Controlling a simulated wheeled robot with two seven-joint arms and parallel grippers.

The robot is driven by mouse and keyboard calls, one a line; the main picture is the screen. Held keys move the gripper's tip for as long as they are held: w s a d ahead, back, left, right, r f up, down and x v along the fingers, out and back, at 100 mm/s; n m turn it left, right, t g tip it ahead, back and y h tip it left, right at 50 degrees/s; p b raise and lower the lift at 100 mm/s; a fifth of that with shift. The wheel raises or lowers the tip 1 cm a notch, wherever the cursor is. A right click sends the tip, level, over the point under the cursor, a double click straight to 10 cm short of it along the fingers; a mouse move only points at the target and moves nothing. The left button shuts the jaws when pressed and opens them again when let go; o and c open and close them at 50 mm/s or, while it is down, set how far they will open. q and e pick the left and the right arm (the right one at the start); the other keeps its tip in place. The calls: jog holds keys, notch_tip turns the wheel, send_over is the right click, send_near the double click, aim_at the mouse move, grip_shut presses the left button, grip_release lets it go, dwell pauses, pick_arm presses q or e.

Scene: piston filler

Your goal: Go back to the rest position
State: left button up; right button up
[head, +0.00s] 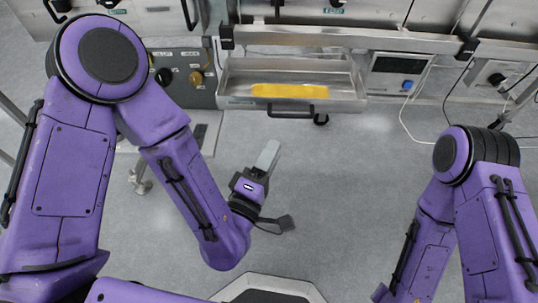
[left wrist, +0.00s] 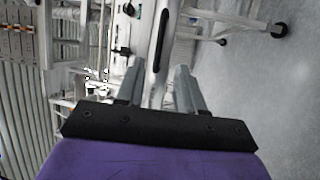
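My left gripper (head: 267,156) hangs over the bare floor in front of the machine, below the metal tray, with its fingers pointing up and slightly right in the head view. In the left wrist view its two grey fingers (left wrist: 157,88) stand apart with nothing between them. It is open and empty, clear of the machine. My right arm shows only in part at the lower right of the head view. My right gripper is out of the picture.
A metal tray (head: 237,84) with a black handle holds a flat yellow object (head: 290,90). A control panel with knobs (head: 184,78) stands left of it, a display box (head: 397,73) right. White cables hang further right. The grey floor (head: 345,190) between my arms is clear.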

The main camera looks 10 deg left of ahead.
pick_arm(q)
jog(key=shift+s+a, duration=0.15)
jog(key=shift+s, duration=0.15)
dwell(0.4)
